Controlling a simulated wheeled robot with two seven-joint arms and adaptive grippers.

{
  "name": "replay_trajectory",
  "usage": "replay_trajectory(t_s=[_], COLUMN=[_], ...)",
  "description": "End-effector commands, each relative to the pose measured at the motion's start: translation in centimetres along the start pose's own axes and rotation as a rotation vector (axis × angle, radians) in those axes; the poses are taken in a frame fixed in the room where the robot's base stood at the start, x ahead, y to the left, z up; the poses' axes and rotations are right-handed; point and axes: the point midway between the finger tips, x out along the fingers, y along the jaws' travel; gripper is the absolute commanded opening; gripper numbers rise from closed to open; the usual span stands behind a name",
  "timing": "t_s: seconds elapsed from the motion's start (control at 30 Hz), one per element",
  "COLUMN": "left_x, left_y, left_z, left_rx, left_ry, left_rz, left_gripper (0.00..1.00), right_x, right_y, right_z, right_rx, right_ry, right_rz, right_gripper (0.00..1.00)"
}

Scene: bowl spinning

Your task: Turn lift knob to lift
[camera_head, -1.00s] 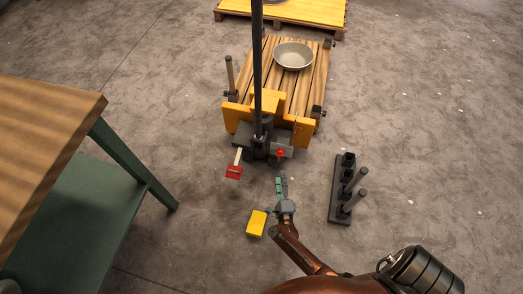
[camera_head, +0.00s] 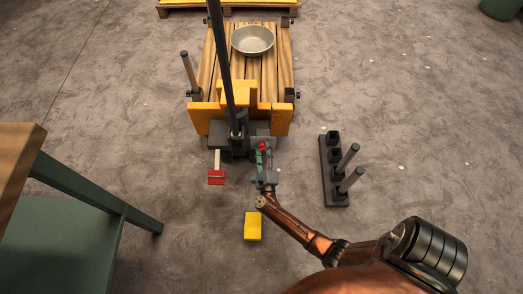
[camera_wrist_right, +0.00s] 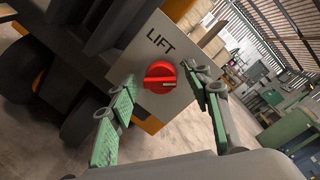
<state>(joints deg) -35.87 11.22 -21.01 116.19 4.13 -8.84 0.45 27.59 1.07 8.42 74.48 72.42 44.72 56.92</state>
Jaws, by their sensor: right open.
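The lift knob (camera_wrist_right: 160,77) is a red round dial on a grey panel (camera_wrist_right: 151,52) marked LIFT, in the right wrist view. It also shows in the head view (camera_head: 262,145) at the back of the yellow lift cart (camera_head: 203,118). My right gripper (camera_wrist_right: 165,98) is open, with its green-padded fingers on either side of the knob in the picture. In the head view my right gripper (camera_head: 262,160) is just below the knob. I cannot tell whether the fingers touch it. My left gripper is not in view.
A metal bowl (camera_head: 252,40) sits on the wooden slats of the cart. A red-tipped lever (camera_head: 216,177) is left of the knob. A yellow block (camera_head: 253,226) and a dark rack with posts (camera_head: 326,170) are on the floor. A table (camera_head: 75,230) stands at left.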

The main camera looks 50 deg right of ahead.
Motion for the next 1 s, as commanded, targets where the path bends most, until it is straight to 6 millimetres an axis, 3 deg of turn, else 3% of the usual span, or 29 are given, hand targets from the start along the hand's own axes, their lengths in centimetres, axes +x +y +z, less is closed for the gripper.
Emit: replay_trajectory(t_s=[0.27,0.83,1.0], left_x=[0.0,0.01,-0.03], left_y=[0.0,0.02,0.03], left_z=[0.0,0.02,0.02], left_rx=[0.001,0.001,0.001], left_ry=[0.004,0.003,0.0], left_rz=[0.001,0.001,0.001], left_gripper=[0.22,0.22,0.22], right_x=[0.18,0.17,0.17], right_y=[-0.15,-0.22,-0.26], right_z=[-0.11,-0.21,-0.2], right_rx=[0.0,-0.001,-0.006], right_ry=[0.001,0.002,0.003], right_rz=[-0.001,-0.003,-0.003], right_gripper=[0.45,0.05,0.04])
